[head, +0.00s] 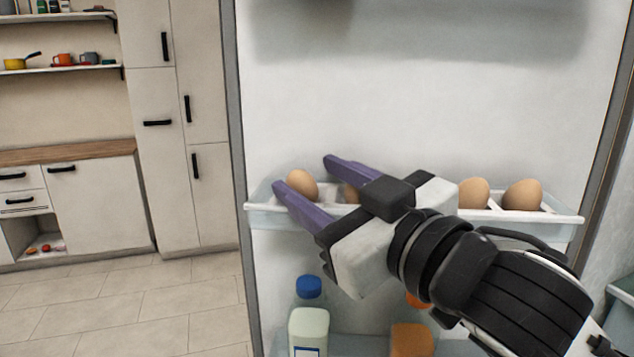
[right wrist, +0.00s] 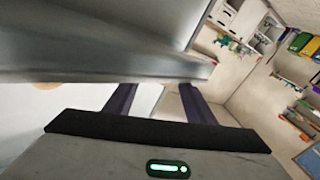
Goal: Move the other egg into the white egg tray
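Brown eggs stand in a row along the fridge door's shelf in the head view: one at the left (head: 302,184), one mostly hidden behind my gripper (head: 350,193), and two at the right, (head: 473,192) and (head: 522,194). A white egg tray (head: 330,208) shows in part beneath them; my gripper and arm hide its middle. My right gripper (head: 303,173) is open, with its purple fingers apart near the left egg. I cannot tell whether that egg is between the fingers. No egg shows between them in the right wrist view (right wrist: 157,92). My left gripper is out of view.
The translucent door shelf (head: 540,219) has a raised front rim. Below it stand a blue-capped bottle (head: 309,328) and an orange container (head: 411,340). Cabinets (head: 90,200) and open floor (head: 130,310) lie to the left. Clear space lies above the eggs.

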